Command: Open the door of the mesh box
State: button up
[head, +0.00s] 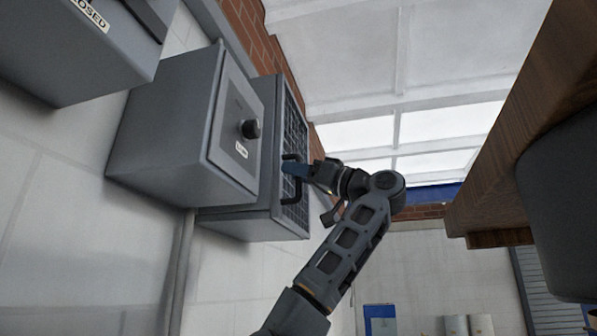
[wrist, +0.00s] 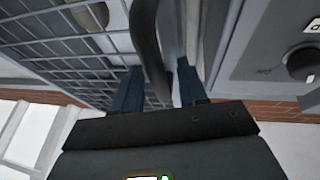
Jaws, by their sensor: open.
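The mesh box (head: 262,224) is a grey wall box, partly hidden behind another grey box in the head view. Its mesh door (head: 291,118) faces right and looks flush with the box. A dark bar handle (head: 291,191) stands out from the door; it also shows in the wrist view (wrist: 146,42). My gripper (head: 291,169) is at the handle. In the wrist view my gripper (wrist: 158,82) is open, with one blue finger on each side of the handle. I cannot tell whether either finger touches it. The mesh (wrist: 65,60) fills the left of the wrist view.
A grey box with a black knob (head: 250,129) stands close beside the mesh box; its knob (wrist: 303,64) is at right in the wrist view. Another grey box (head: 75,50) is at upper left. A wooden surface (head: 510,140) lies at right, with open room between.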

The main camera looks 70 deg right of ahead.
grip_shut()
jog(key=shift+s+f, duration=0.1)
dwell(0.6)
